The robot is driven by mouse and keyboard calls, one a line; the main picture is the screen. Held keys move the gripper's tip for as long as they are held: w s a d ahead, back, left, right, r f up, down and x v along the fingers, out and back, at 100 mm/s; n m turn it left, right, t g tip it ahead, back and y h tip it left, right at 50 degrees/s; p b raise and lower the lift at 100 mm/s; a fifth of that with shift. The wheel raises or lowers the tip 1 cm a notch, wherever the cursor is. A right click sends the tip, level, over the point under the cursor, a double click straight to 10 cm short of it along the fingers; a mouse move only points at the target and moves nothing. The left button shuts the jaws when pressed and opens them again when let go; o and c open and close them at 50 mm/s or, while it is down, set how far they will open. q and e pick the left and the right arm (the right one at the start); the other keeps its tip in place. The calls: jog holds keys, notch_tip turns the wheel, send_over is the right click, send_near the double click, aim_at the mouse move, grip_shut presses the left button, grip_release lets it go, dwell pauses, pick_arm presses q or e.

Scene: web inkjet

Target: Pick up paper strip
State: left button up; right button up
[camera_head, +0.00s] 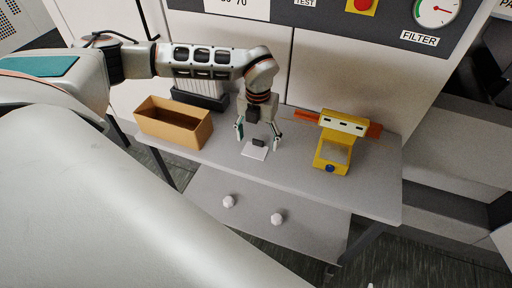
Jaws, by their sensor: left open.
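A small white paper strip (254,153) lies flat on the grey table, with a small dark block (259,142) at its upper edge. My left gripper (258,142) points down over it with its fingers spread to either side. Nothing is held between the fingers. Whether the fingertips touch the table I cannot tell. My right gripper does not show in the view.
An open tan box (172,130) stands to the left on the table (375,185). A yellow device (335,148) with an orange part stands to the right. Two white knobs (277,219) are on a lower surface. A panel with a gauge (436,11) rises behind.

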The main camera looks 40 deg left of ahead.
pick_arm(q)
jog(key=shift+f, duration=0.25)
jog(key=c, duration=1.8)
jog(key=shift+o, duration=0.2)
jog(key=shift+r, duration=0.1)
